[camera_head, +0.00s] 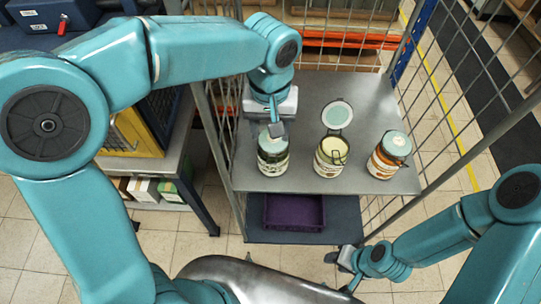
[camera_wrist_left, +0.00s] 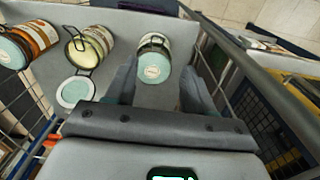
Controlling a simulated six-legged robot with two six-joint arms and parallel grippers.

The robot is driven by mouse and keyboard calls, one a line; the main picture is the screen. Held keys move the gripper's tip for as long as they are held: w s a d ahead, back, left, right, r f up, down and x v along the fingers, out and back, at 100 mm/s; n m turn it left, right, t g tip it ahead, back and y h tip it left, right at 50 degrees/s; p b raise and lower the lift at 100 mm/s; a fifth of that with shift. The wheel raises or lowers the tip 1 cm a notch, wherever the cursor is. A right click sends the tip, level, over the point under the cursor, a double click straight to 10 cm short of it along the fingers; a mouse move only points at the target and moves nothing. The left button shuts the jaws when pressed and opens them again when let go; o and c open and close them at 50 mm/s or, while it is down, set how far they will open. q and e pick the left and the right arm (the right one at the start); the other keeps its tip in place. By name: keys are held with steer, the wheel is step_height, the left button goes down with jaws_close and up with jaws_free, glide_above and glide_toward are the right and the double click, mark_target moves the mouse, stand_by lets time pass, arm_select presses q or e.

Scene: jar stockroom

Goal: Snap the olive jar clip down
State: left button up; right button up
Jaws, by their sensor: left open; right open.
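The olive jar (camera_head: 272,160), with dark green contents and a teal lid, stands upright at the left on the grey cart shelf (camera_head: 330,90). Its lid is down. My left gripper (camera_head: 277,129) is open just above and behind its lid, pointing down. In the left wrist view the olive jar (camera_wrist_left: 153,62) shows beyond and between my spread fingers (camera_wrist_left: 156,88). A wire clip shows on its far side; I cannot tell whether it is fastened. My right gripper (camera_head: 346,258) is open and empty, low in front of the cart, away from the jars.
A middle jar (camera_head: 330,162) with pale contents has its lid swung open. An orange jar (camera_head: 385,160) with its lid down stands at the right. Wire mesh sides and posts bound the shelf. A purple bin (camera_head: 293,212) sits on the lower shelf. The back of the shelf is clear.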

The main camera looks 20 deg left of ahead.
mark_target(272, 161)
arm_select(q)
step_height(272, 161, down, 13)
steer(key=shift+w+r+p, duration=0.1)
steer(key=shift+r+p, duration=0.1)
steer(key=shift+p, duration=0.25)
steer(key=shift+w+d+f, duration=0.1)
steer(key=shift+d+f, duration=0.15)
steer(key=shift+f, duration=0.25)
steer(key=shift+a, duration=0.15)
steer(key=shift+c, duration=0.3)
jaws_close()
